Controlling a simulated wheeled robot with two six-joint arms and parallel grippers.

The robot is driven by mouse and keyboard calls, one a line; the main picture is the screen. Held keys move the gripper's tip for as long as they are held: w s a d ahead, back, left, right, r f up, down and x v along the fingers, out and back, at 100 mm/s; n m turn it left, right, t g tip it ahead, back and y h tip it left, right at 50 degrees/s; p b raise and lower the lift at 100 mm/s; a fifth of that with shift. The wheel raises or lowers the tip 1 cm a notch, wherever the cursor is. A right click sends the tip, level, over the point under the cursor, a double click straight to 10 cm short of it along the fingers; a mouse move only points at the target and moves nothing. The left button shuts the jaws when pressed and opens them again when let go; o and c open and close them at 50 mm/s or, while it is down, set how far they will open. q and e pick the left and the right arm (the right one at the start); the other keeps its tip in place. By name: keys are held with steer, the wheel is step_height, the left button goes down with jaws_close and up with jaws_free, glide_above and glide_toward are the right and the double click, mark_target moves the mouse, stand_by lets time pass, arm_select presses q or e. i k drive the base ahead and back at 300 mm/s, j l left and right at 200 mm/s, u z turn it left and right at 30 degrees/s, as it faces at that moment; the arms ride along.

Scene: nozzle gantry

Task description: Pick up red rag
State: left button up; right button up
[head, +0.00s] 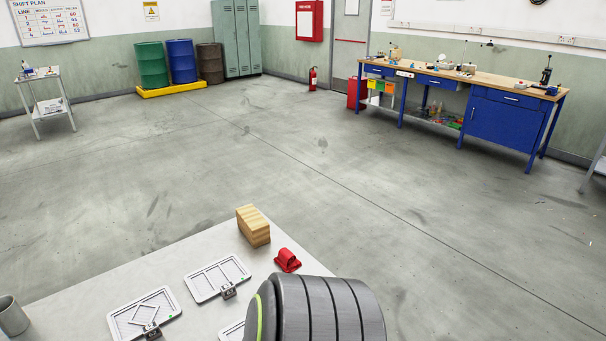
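The red rag (287,261) lies crumpled on the light grey table (175,262), near its far right edge. It sits just beyond a large dark grey ribbed part with a yellow-green ring, which looks like one of my arm links. That part covers the near right of the table. Neither of my grippers is in the head view.
A wooden block (254,227) stands just left of and beyond the rag. Two white framed trays (218,278) (143,314) lie to the left, and a third is partly hidden. A grey cup (12,316) is at the lower left. Open floor surrounds the table.

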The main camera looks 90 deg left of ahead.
mark_target(285, 259)
steer(key=u, duration=1.65)
steer(key=j+u, duration=0.1)
steer(key=u, duration=0.65)
steer(key=j+u, duration=0.15)
steer(key=u, duration=0.95)
